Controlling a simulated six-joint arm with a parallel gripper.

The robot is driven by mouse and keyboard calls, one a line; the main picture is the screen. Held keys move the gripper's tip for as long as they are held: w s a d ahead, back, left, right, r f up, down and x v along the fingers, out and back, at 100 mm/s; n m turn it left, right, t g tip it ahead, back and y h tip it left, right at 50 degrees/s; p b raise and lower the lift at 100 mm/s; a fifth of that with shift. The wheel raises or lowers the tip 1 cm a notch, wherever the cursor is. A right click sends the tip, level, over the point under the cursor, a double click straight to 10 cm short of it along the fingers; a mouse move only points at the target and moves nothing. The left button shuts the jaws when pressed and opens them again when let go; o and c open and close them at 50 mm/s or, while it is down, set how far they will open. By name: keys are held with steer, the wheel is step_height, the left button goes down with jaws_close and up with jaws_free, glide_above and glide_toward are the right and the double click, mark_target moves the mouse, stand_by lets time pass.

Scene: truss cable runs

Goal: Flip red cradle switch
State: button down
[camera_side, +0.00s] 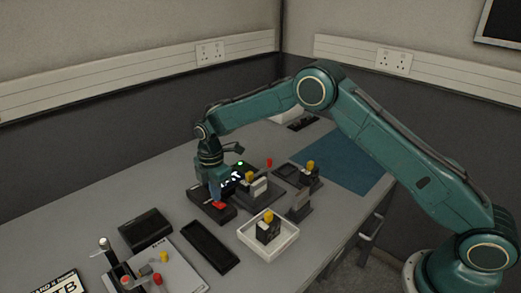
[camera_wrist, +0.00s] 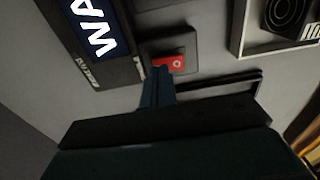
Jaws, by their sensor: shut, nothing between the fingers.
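The red cradle switch (camera_wrist: 170,63) is a red rocker with a pale ring mark, set in a dark square base (camera_wrist: 184,42) in the wrist view. In the side view the red switch (camera_side: 219,205) shows on a black block, just below my gripper (camera_side: 213,196). My gripper is shut and empty, pointing down. In the wrist view its blue fingers (camera_wrist: 158,84) reach up to the lower left edge of the red rocker and hide part of it. I cannot tell whether the fingertips touch the rocker.
A display panel (camera_wrist: 92,25) with white letters stands close beside the switch. A dark empty tray (camera_side: 210,247) lies in front. A white tray (camera_side: 284,243) holds a black block with a yellow top. More black fixtures (camera_side: 300,205) stand to the right.

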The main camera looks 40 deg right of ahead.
step_height(320, 180, up, 6)
steer(key=shift+f, duration=0.1)
stand_by(0.8)
steer(key=s+d+r+m+t, duration=0.1)
steer(key=s+d+r+m, duration=0.3)
steer(key=s+r, duration=0.5)
steer(key=s+d+r+m+t, duration=0.2)
steer(key=s+d+r+m, duration=0.15)
steer(key=s+r, duration=0.55)
steer(key=s+d+r+m+t, duration=0.1)
steer(key=s+m, duration=0.4)
steer(key=s, duration=0.6)
steer(key=s+d+r+m+t, duration=0.1)
steer(key=s+d+m, duration=0.2)
steer(key=s, duration=0.8)
steer(key=shift+d+m+t, duration=0.15)
steer(key=shift+m+t, duration=0.15)
steer(key=shift+m, duration=0.95)
